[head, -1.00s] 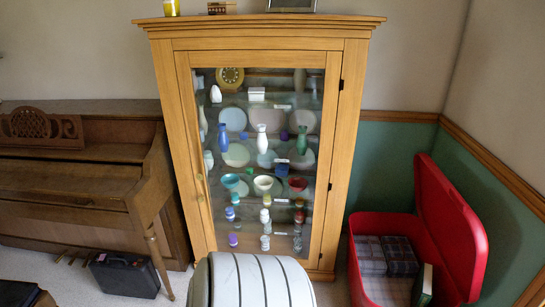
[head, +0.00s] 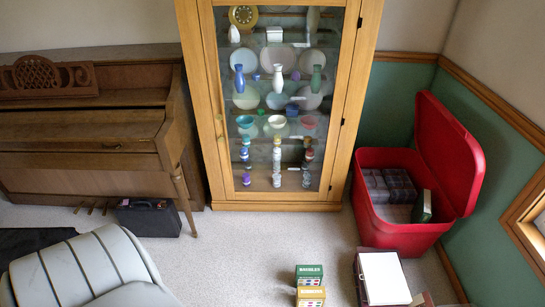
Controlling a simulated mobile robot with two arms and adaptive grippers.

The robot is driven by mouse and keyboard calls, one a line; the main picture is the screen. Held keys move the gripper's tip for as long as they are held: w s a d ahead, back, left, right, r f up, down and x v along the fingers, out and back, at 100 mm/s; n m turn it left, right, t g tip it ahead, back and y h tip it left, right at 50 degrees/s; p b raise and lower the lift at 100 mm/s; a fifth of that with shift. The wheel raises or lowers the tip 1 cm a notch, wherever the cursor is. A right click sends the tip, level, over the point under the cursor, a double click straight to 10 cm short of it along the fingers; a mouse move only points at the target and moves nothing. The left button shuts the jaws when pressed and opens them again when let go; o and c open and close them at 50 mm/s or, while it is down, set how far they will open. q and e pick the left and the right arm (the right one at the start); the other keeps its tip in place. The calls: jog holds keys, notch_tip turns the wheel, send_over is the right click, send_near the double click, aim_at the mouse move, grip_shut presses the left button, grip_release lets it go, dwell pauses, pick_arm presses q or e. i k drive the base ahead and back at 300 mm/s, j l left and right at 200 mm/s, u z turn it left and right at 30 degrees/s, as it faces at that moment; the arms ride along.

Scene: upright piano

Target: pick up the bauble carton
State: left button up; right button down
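Two small boxes stand together on the carpet at the bottom of the head view. The green box (head: 309,271) carries a light label that seems to read "BAUBLES". The yellow box (head: 311,294) in front of it has similar lettering, too small to read surely, and its lower part meets the picture edge. I cannot tell which of the two is the bauble carton. Neither of my grippers is in view.
A dark box with a white top (head: 382,278) stands right of the boxes. A red open trunk (head: 398,235) sits at the right wall. A glass-fronted cabinet (head: 204,100) and a piano (head: 85,130) line the back. A grey ribbed seat-like object (head: 85,265) fills the lower left. Carpet (head: 235,250) is clear between.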

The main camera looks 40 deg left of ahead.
aim_at(312, 274)
jog(key=u, duration=0.9)
